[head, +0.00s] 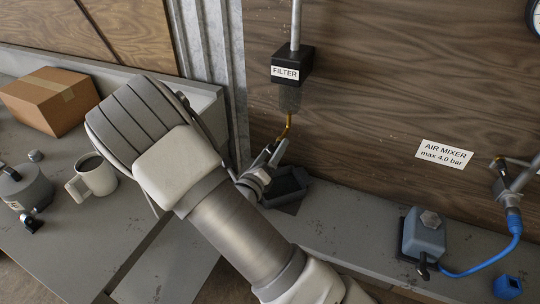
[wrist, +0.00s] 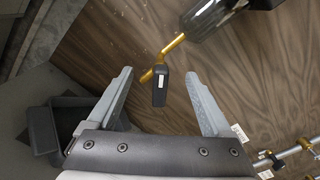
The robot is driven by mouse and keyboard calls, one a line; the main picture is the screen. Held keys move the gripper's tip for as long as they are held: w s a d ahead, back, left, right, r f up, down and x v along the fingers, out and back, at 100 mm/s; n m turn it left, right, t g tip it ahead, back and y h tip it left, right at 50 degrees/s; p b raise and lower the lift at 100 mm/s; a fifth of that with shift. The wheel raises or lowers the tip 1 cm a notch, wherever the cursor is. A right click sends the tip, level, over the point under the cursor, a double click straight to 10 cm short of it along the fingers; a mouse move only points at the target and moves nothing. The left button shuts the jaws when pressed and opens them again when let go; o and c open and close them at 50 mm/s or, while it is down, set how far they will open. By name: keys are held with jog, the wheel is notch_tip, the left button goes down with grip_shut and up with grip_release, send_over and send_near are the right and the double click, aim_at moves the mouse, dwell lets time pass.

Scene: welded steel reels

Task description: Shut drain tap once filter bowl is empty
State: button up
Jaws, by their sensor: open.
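The black filter block (head: 290,66) labelled FILTER hangs on a vertical pipe. Its bowl (head: 289,98) is below it, greyish and see-through; I cannot tell whether liquid is inside. In the wrist view the bowl (wrist: 212,18) is dark at the top. The brass drain tap (head: 288,124) runs down from the bowl; in the wrist view the brass tube (wrist: 172,48) bends and carries a black lever (wrist: 160,88) with a white mark. My gripper (wrist: 159,73) is open, its fingers on either side of the lever, apparently touching neither side. My arm partly hides this in the head view.
A dark open tray (head: 290,184) sits on the bench below the tap. A mug (head: 94,175) and cardboard box (head: 48,100) are at left.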

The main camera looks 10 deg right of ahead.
jog(key=shift+o, duration=0.8)
jog(key=shift+s, duration=0.1)
jog(key=p+v, duration=0.1)
jog(key=v, duration=0.6)
jog(key=s+d+r+m+g, duration=0.4)
jog(key=s+d+m+g, duration=0.25)
jog(key=m, duration=0.45)
jog(key=s+d+r+m+g, duration=0.5)
jog(key=s+d+m+g, duration=0.15)
jog(key=m, duration=0.35)
jog(key=s+a+r+m+t+y, duration=0.4)
jog(key=s+a+r+m+y, duration=0.4)
jog(key=m, duration=0.8)
notch_tip(320, 180, up, 2)
jog(key=y, duration=0.2)
jog(key=shift+a+r+m+y, duration=0.2)
jog(key=shift+a+m+y, duration=0.05)
jog(key=shift+m+y, duration=0.05)
